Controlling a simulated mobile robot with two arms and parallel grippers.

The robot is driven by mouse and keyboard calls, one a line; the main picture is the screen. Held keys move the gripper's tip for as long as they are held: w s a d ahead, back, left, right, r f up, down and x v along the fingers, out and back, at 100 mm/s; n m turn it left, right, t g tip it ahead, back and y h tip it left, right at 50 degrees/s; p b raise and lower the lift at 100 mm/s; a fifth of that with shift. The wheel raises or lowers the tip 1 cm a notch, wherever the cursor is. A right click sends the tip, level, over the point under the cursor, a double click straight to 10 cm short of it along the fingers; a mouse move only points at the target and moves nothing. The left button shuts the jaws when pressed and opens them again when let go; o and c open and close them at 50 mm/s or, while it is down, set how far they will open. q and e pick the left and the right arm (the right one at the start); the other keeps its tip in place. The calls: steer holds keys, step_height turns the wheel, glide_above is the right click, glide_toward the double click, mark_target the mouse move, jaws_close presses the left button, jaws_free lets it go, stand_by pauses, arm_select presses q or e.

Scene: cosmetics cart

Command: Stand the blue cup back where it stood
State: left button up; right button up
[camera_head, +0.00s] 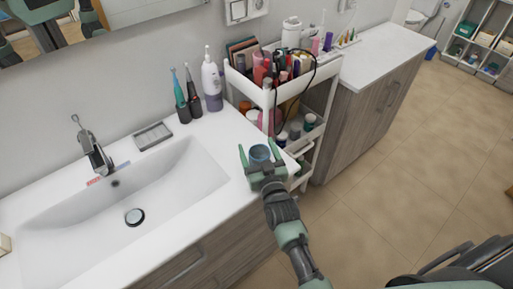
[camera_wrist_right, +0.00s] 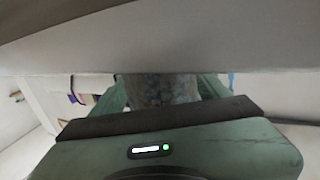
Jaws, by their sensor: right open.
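The blue cup (camera_head: 260,154) is upright at the right end of the white sink counter (camera_head: 215,133), close to its front edge. My right gripper (camera_head: 258,148) is open, with one green finger on each side of the cup. In the right wrist view the cup (camera_wrist_right: 160,90) shows between the two fingers (camera_wrist_right: 162,92), partly hidden by the gripper body and the counter. I cannot tell whether the fingers touch it. The cup appears to rest on the counter, but its base is hidden. My left gripper is not in view.
The sink basin (camera_head: 165,185) and faucet (camera_head: 95,152) lie to the left. A soap dish (camera_head: 153,136), toothbrushes (camera_head: 186,95) and a white bottle (camera_head: 211,82) stand along the wall. A loaded white cart (camera_head: 320,75) stands just right of the counter.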

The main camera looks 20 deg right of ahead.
steer(key=s+p, duration=0.1)
steer(key=s, duration=0.2)
steer(key=s+p, duration=0.1)
steer(key=s, duration=0.3)
steer(key=s+p, duration=0.2)
steer(key=s, duration=0.1)
steer(key=shift+s+a, duration=0.3)
steer(key=shift+s, duration=0.05)
steer(key=shift+s+a, duration=0.1)
steer(key=shift+s, duration=0.55)
